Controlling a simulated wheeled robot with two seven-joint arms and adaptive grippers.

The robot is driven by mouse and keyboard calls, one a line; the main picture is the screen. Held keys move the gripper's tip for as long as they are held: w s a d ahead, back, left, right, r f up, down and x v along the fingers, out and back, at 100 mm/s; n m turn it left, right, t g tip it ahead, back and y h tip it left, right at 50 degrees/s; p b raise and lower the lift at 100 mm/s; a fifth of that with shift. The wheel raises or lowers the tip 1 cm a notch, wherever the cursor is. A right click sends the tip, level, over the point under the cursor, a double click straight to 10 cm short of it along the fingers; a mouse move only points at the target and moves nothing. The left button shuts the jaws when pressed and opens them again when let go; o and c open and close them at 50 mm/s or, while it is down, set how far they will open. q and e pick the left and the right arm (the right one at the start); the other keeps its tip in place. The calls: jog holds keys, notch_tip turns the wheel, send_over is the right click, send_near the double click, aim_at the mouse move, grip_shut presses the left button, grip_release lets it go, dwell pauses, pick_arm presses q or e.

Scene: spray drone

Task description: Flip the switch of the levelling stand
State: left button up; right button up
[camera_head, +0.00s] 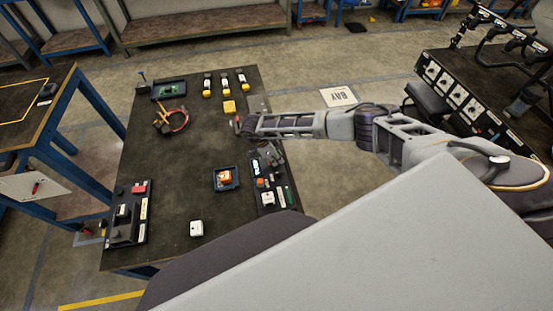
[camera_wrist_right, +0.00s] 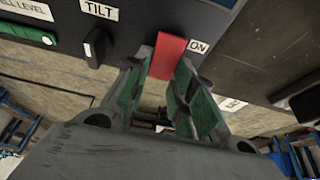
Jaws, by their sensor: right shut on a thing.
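In the right wrist view, a red switch lever (camera_wrist_right: 168,54) stands out from a dark panel (camera_wrist_right: 130,18), beside a label reading ON. My right gripper (camera_wrist_right: 163,85) is shut on this red lever, one finger on each side of it. My left gripper is not in view.
On the table (camera_head: 180,190), a blue tray (camera_head: 237,178) and control panels stand near the right gripper. The table's middle is clear.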

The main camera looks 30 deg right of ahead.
dwell(0.3)
jog(key=o, duration=1)
jog(key=shift+v, duration=6)
jog(key=shift+a, duration=0.15)
jog(key=shift+s+f, duration=0.1)
